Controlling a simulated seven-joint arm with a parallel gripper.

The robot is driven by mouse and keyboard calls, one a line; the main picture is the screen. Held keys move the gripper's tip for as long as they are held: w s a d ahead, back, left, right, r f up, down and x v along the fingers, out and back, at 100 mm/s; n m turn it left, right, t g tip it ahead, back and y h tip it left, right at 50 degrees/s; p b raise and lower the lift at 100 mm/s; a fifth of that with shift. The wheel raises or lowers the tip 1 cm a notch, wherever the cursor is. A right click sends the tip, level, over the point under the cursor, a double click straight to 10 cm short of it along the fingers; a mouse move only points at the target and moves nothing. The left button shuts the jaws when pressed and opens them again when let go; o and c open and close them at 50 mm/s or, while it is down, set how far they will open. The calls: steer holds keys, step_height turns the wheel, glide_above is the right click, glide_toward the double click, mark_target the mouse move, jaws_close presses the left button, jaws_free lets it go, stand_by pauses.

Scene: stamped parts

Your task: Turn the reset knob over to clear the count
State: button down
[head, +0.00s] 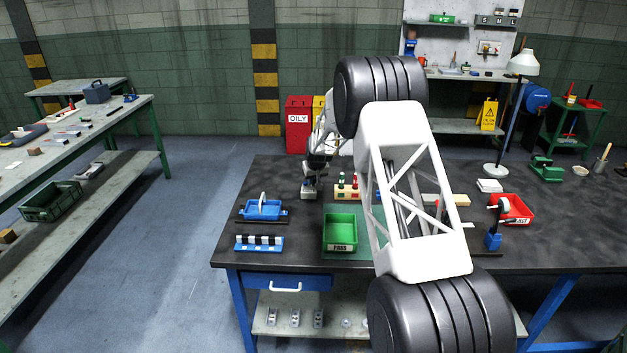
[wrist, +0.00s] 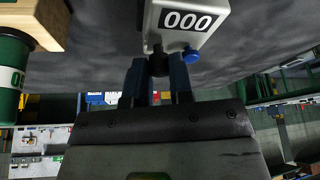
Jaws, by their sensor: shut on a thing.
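The counter (wrist: 187,20) is a pale grey box whose dark display reads 000 in the wrist view. In the head view the counter (head: 308,190) stands on the dark bench, partly covered by my arm. A small dark round knob (wrist: 158,63) sticks out of the counter's near side. My gripper (wrist: 158,75) is shut on this knob, one finger on each side. A blue knob (wrist: 191,55) sits to the right of the fingers and is apart from them. My gripper is small and dark in the head view (head: 312,178).
A wooden block (head: 347,191) with red and green pieces stands right of the counter. A green PASS tray (head: 340,246) and a blue tray (head: 263,210) are nearer. A red tray (head: 515,208) lies at the right. My arm hides the bench's middle.

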steer(key=c, duration=1)
jaws_free()
steer(key=shift+v, duration=3.9)
steer(key=s+d+r+m, duration=0.1)
steer(key=s+d+r, duration=0.4)
steer(key=s+r, duration=0.5)
steer(key=s+d+r, duration=0.5)
steer(key=s+r, duration=0.1)
steer(key=s, duration=0.8)
steer(key=s+d+r+m, duration=0.1)
steer(key=s+d+r, duration=0.4)
steer(key=s+r, duration=0.55)
steer(key=s+d+f, duration=0.1)
steer(key=s+d, duration=0.1)
steer(key=s, duration=1.1)
steer(key=s+d+f+m+g+h, duration=0.1)
steer(key=s+d+f, duration=0.1)
steer(key=s, duration=1.2)
steer(key=s+d+f+m, duration=0.1)
steer(key=s+d, duration=0.2)
steer(key=s, duration=1.1)
steer(key=shift+d+f+g+h, duration=0.25)
steer(key=shift+f+g+h, duration=0.05)
steer(key=shift+f+h, duration=0.1)
